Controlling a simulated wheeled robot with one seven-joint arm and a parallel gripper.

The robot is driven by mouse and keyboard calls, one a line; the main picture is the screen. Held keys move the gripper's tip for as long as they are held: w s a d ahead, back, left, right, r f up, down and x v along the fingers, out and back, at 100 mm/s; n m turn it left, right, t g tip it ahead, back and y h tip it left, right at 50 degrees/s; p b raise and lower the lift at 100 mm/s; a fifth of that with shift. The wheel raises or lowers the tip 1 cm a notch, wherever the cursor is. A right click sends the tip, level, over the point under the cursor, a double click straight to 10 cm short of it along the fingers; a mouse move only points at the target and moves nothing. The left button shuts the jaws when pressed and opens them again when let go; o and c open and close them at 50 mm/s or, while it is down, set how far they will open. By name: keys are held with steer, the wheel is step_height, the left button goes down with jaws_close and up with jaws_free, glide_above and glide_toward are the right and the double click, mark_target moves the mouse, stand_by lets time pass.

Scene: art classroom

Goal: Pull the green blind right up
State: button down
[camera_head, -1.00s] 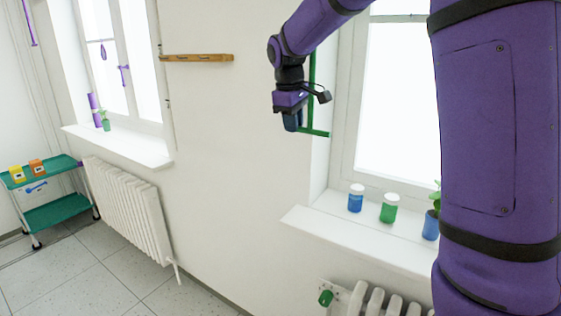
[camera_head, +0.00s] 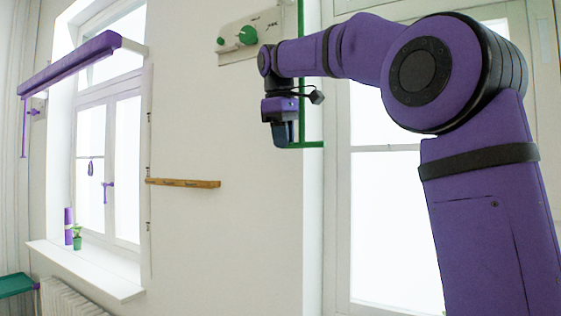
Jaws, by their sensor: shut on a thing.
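The green blind's cloth is not visible in this view. A green upright rod (camera_head: 301,60) comes down from the top edge beside the right window, and a short green crossbar (camera_head: 313,144) lies at its lower end. My gripper (camera_head: 283,138) points down at the left end of this crossbar and is shut on it. The fingers hide the exact place of the grip.
A panel with green knobs (camera_head: 247,35) is on the wall above my gripper. A wooden rail (camera_head: 183,183) is lower left. A rolled-up purple blind (camera_head: 75,60) tops the left window. The wall between the windows is otherwise clear.

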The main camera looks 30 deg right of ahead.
steer(key=shift+r, duration=0.6)
steer(key=c, duration=1.1)
jaws_free()
